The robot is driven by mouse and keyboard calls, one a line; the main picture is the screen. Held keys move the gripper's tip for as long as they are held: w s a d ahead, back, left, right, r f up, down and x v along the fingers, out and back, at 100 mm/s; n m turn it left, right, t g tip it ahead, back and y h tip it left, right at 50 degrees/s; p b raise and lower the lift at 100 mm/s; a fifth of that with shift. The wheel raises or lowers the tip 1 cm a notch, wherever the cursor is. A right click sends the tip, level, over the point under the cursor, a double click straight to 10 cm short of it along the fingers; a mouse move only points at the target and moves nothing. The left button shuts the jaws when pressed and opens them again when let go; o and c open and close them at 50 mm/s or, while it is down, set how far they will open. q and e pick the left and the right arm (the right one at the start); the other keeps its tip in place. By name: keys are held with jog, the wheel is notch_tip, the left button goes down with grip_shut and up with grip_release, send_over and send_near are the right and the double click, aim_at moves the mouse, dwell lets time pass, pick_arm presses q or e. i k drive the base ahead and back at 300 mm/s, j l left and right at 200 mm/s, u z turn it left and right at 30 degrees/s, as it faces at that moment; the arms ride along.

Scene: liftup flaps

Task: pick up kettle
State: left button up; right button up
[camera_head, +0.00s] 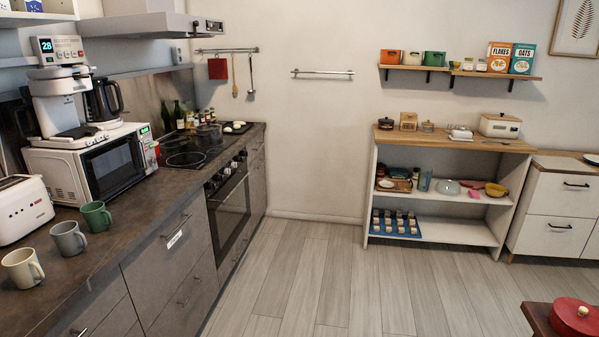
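A dark kettle-like jug (103,101) with a handle on its right side stands on top of the white microwave (95,165) at the left. It is just right of and behind a white coffee machine (62,103), which hides part of its left side. It looks upright. Neither of my grippers is in view.
A dark counter (120,225) runs along the left, with a toaster (22,208) and several mugs (95,216) at the front. A range hood (150,25) hangs above. The wooden floor (300,285) is clear; a red pot (572,317) sits at lower right.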

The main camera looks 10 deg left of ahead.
aim_at(100, 107)
jog(key=i+u, duration=0.1)
jog(key=i, duration=0.5)
jog(key=i+l+u, duration=0.1)
jog(key=i, duration=0.5)
jog(key=i+l+u, duration=0.1)
jog(key=i, duration=0.5)
jog(key=i+u, duration=0.45)
jog(key=i+l+u, duration=0.1)
jog(key=i+u, duration=0.2)
jog(key=u, duration=0.15)
jog(key=i+l+u, duration=0.25)
jog(key=u, duration=0.2)
jog(key=i+l+u, duration=0.45)
